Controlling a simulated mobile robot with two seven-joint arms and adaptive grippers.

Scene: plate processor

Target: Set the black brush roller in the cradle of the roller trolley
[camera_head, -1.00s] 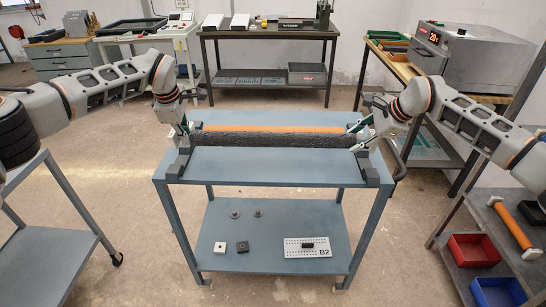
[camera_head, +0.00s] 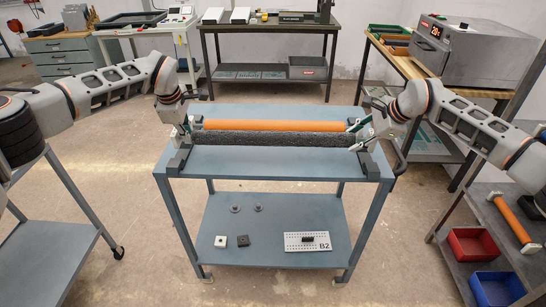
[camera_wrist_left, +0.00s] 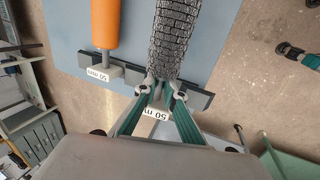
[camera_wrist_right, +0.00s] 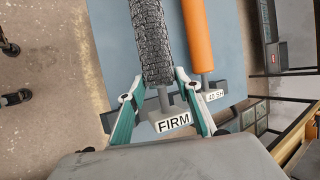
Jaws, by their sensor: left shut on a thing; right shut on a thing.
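The black brush roller (camera_head: 275,139) lies level across the roller trolley (camera_head: 273,163), in front of an orange roller (camera_head: 270,125) and parallel to it. My left gripper (camera_head: 190,135) is shut on its left end; that end also shows between the fingers in the left wrist view (camera_wrist_left: 172,45). My right gripper (camera_head: 357,136) is shut on its right end, seen in the right wrist view (camera_wrist_right: 152,45). The dark cradle bars run under both roller ends, one at the left (camera_wrist_left: 193,98) and one at the right (camera_wrist_right: 112,121). I cannot tell whether the brush roller touches them.
The trolley's lower shelf (camera_head: 262,225) holds small blocks and a plate marked B2 (camera_head: 307,242). A right-hand rack holds another orange roller (camera_head: 510,218), a red bin (camera_head: 473,246) and a blue bin (camera_head: 497,288). Another blue table (camera_head: 55,235) stands at the left.

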